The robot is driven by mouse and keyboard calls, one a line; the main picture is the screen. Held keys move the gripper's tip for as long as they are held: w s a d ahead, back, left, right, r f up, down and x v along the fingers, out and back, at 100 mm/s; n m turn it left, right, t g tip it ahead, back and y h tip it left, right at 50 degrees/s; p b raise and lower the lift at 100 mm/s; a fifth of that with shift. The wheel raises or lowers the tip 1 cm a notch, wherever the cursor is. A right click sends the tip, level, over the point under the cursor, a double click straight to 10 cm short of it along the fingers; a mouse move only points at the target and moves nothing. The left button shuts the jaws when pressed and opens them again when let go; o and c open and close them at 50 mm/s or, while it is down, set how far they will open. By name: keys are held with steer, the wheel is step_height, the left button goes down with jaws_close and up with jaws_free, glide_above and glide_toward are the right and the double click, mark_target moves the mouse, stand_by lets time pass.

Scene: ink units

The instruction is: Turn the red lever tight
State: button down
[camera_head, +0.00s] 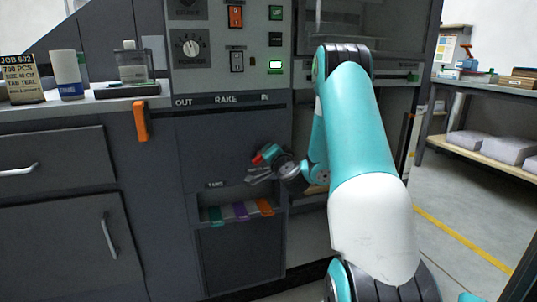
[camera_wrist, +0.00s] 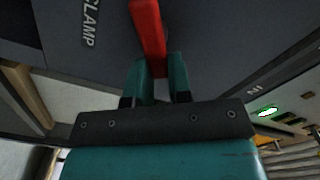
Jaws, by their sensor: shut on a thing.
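The red lever (camera_wrist: 148,32) runs down from the top of the wrist view to between my gripper's fingers, on a dark panel with the label CLAMP beside it. In the head view a small red part of the lever (camera_head: 257,159) shows at my gripper (camera_head: 262,170), in front of the dark cabinet. My gripper (camera_wrist: 160,80) has its two teal fingers on either side of the lever's end, shut on it. The lever's pivot is out of the wrist view, and my gripper hides most of the lever in the head view.
A slot below holds several coloured tabs (camera_head: 240,210). Above is a control panel with a dial (camera_head: 191,48) and a lit green indicator (camera_head: 275,65). An orange handle (camera_head: 140,121) sticks out at the left. A bench (camera_head: 490,86) stands at the right.

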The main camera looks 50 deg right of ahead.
steer(key=shift+s+d+f+m, duration=0.1)
steer(key=shift+f+m, duration=0.2)
steer(key=shift+m, duration=0.9)
steer(key=shift+s+d+f+m, duration=0.1)
steer(key=shift+f+m, duration=0.2)
steer(key=shift+m, duration=0.9)
steer(key=shift+f+m, duration=0.3)
steer(key=shift+m, duration=0.9)
steer(key=c, duration=1.1)
jaws_free()
steer(key=shift+o, duration=0.3)
steer(key=shift+a+b, duration=0.1)
steer(key=shift+b, duration=0.25)
